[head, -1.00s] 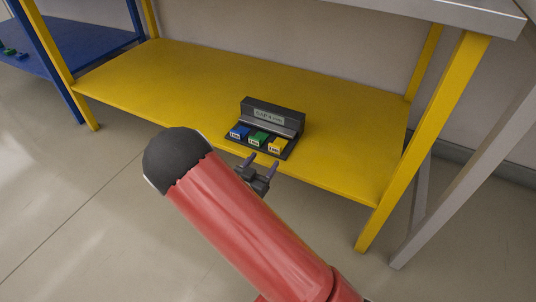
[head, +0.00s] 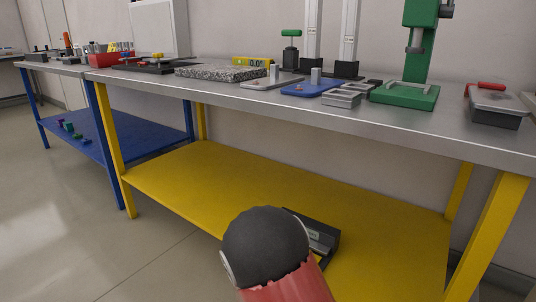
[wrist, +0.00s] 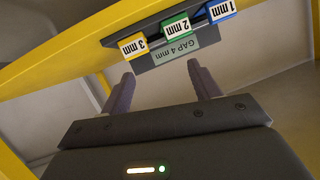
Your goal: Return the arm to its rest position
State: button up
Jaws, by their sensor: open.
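My gripper (wrist: 161,82) shows in the wrist view with its two fingers apart and nothing between them. Beyond the fingertips is a dark holder (head: 320,238) on the yellow lower shelf (head: 200,182). The wrist view shows it upside down, with a "GAP 4 mm" label (wrist: 178,55) and three blocks: blue 1 mm (wrist: 221,11), green 2 mm (wrist: 177,28) and yellow 3 mm (wrist: 134,46). The fingers appear apart from the holder. In the head view my red arm with its dark rounded joint hides part of the holder, and my gripper does not show there.
The grey worktop (head: 225,92) above the shelf carries a green press (head: 405,90), a granite plate (head: 222,71), a blue plate (head: 310,88) and a grey box (head: 495,105). Yellow legs (head: 488,235) bound the shelf. Open floor (head: 60,230) lies at left.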

jog(key=s+r+n+g+y+p, duration=0.15)
jog(key=s+r+y, duration=0.25)
jog(key=r, duration=0.7)
jog(key=s+r+n+g+y+p, duration=0.1)
jog(key=s+r+n+y+p, duration=0.3)
jog(key=r, duration=0.6)
jog(key=s+d+r+g, duration=0.1)
jog(key=s+d+r, duration=0.1)
jog(key=s, duration=0.5)
jog(key=s+d+r+n+g+h+p, duration=0.1)
jog(key=s+d+r+g, duration=0.1)
jog(key=s, duration=0.5)
jog(key=s+d+r+n+g+p, duration=0.1)
jog(key=s+d+r, duration=0.2)
jog(key=s+d, duration=0.2)
jog(key=s, duration=0.2)
jog(key=shift+s+r+h, duration=0.3)
jog(key=shift+r, duration=0.1)
